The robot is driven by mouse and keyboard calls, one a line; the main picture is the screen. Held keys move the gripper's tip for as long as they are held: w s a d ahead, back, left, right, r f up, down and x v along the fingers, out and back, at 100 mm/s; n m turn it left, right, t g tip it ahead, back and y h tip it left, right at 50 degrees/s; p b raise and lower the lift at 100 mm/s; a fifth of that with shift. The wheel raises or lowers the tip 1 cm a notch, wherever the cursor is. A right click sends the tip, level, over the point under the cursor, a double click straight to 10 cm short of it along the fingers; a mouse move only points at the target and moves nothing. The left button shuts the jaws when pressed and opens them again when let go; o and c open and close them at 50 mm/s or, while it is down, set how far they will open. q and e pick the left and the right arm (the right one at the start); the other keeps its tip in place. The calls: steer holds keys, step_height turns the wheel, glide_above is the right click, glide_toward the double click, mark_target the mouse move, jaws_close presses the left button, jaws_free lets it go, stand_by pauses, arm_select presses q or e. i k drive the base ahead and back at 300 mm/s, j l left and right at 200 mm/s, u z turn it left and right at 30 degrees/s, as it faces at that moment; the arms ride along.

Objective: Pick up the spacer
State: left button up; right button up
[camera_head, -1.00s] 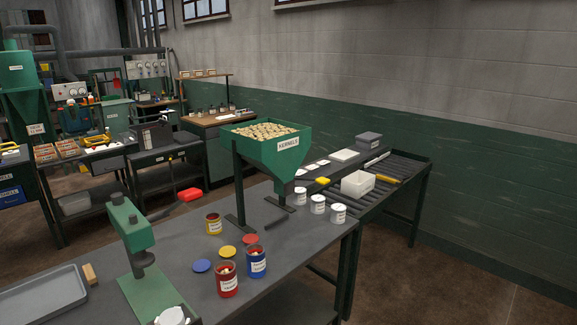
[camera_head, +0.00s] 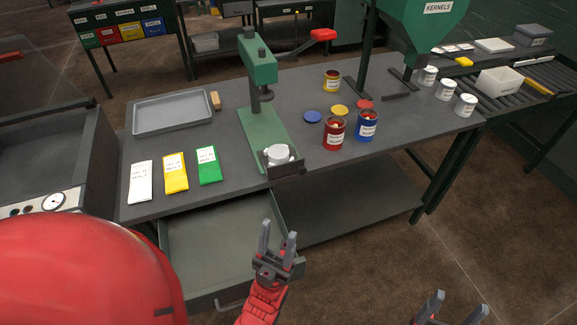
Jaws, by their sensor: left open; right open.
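No thing is labelled as the spacer, and I cannot tell for certain which it is. A small wooden block (camera_head: 215,100) lies on the table beside the grey tray (camera_head: 140,121). A white round piece (camera_head: 277,154) sits in a dark holder at the front of the green press (camera_head: 262,120). A short dark bar (camera_head: 397,96) lies under the hopper. My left gripper (camera_head: 278,240) is open and empty, in front of the table edge and over the open drawer. My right gripper (camera_head: 459,302) is open and empty at the bottom right, away from the table.
White, yellow (camera_head: 175,173) and green packets lie at the table's front left. Red (camera_head: 333,133), blue (camera_head: 367,125) and yellow tins stand right of the press with loose lids. The pulled-out drawer (camera_head: 200,245) juts below the table. The green hopper (camera_head: 425,30) stands behind.

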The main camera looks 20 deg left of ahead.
mark_target(278, 153)
steer(key=u, duration=0.45)
steer(key=j+u, duration=0.15)
steer(key=u, duration=0.7)
steer(key=j+u, duration=0.15)
steer(key=u, duration=0.3)
steer(key=j+u, duration=0.1)
steer(key=u, duration=0.75)
steer(key=j+u, duration=0.1)
steer(key=u, duration=0.35)
steer(key=i+j+u, duration=0.1)
steer(key=u, duration=0.3)
steer(key=i+u, duration=0.4)
steer(key=i+z, duration=0.25)
steer(key=z, duration=0.15)
steer(key=i+j+z, duration=0.15)
steer(key=z, duration=0.65)
steer(key=i+j+z, duration=0.1)
steer(key=z, duration=0.3)
steer(key=i+z, duration=0.1)
steer(key=z, duration=0.3)
steer(key=j+z, duration=0.15)
steer(key=z, duration=0.25)
steer(key=j+z, duration=0.1)
steer(key=z, duration=0.3)
steer(key=i+z, duration=0.2)
steer(key=z, duration=0.2)
steer(key=i+z, duration=0.2)
steer(key=z, duration=0.2)
steer(key=i, duration=0.15)
